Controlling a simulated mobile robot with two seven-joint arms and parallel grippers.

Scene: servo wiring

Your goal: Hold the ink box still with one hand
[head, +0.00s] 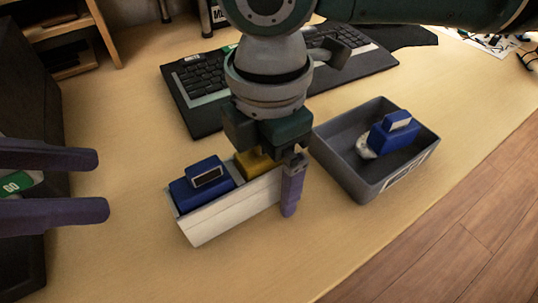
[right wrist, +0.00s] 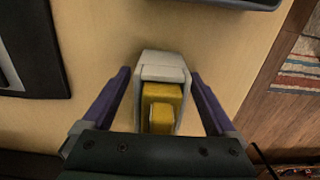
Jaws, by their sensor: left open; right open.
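The white ink box (head: 222,212) stands on the table in the head view. It holds a blue cartridge (head: 196,186) at its left end and a yellow cartridge (head: 249,163) at its right end. My right gripper (right wrist: 160,73) points down over the yellow end, open. In the right wrist view its two purple fingers straddle the white box (right wrist: 162,62), with visible gaps on both sides. The yellow cartridge (right wrist: 161,108) shows between them. In the head view only one right finger is clear. My left gripper (head: 103,186) is open and empty at the left edge, apart from the box.
A grey bin (head: 367,187) right of the box holds a blue cartridge (head: 392,133) and a whitish item. A dark keyboard (head: 200,82) lies behind my right arm. A dark object stands at the left edge. The table in front of the box is clear.

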